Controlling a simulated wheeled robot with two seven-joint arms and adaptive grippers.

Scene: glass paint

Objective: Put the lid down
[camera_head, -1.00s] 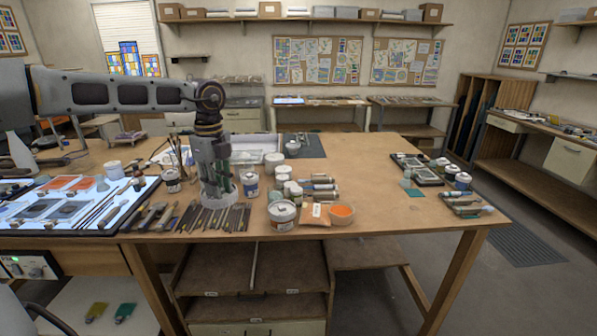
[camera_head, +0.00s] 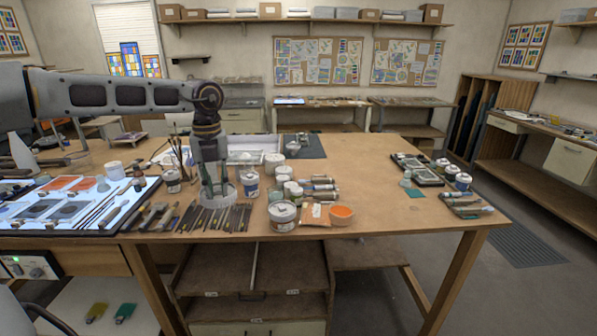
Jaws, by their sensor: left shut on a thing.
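My left gripper (camera_head: 213,186) points down over the front of the workbench, left of the middle. It is shut on a pale grey, round thing (camera_head: 217,200), seemingly the lid, low at the bench top among the tools. The fingers partly hide it, and I cannot tell whether it touches the bench. A white paint can with a blue label (camera_head: 250,184) stands just right of the gripper. My right gripper is not in view.
Several brushes and tools (camera_head: 232,219) lie along the front edge beside the lit panel (camera_head: 60,208). The bench's right middle (camera_head: 375,190) is clear.

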